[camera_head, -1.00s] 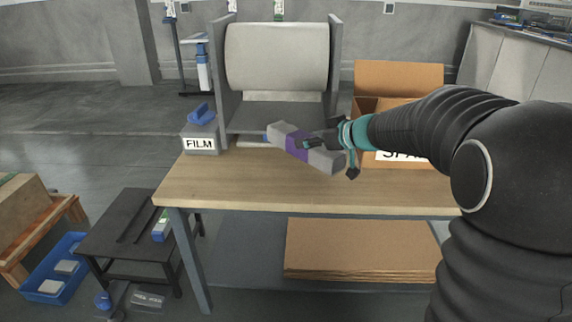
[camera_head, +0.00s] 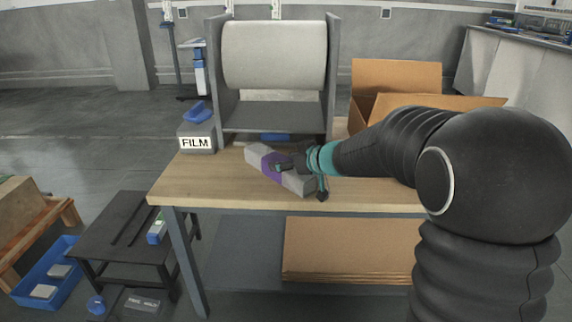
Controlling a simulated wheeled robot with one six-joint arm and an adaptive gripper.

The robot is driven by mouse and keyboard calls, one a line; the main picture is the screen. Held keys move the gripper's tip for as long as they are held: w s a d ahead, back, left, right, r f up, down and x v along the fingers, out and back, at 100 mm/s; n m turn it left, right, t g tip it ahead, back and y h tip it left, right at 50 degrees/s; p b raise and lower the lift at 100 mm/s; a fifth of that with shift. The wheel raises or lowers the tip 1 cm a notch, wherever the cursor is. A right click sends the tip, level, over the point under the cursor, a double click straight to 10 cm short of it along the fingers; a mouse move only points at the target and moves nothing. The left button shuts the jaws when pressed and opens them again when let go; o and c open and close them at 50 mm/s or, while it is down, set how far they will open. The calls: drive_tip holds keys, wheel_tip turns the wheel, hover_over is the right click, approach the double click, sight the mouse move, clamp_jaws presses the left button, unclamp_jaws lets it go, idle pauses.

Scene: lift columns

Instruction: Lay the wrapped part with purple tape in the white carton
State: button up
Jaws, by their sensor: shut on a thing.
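The wrapped part (camera_head: 255,155) is a long grey-white bundle with a purple tape band around its middle. My gripper (camera_head: 282,166) is shut on it at the purple band and holds it, tilted, over or on the wooden workbench; I cannot tell whether it touches the top. A brown cardboard carton (camera_head: 398,74) with open flaps stands at the back right of the bench, partly hidden behind my arm. No white carton shows in this view.
A large film roll (camera_head: 275,55) in a grey stand is at the back of the workbench (camera_head: 190,182). A grey FILM box (camera_head: 197,138) stands left. Flat cardboard (camera_head: 350,250) lies on the lower shelf. A low black table (camera_head: 115,228) and blue bin (camera_head: 48,285) are at left.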

drive_tip(key=o, duration=1.7)
drive_tip(key=shift+f, duration=0.1)
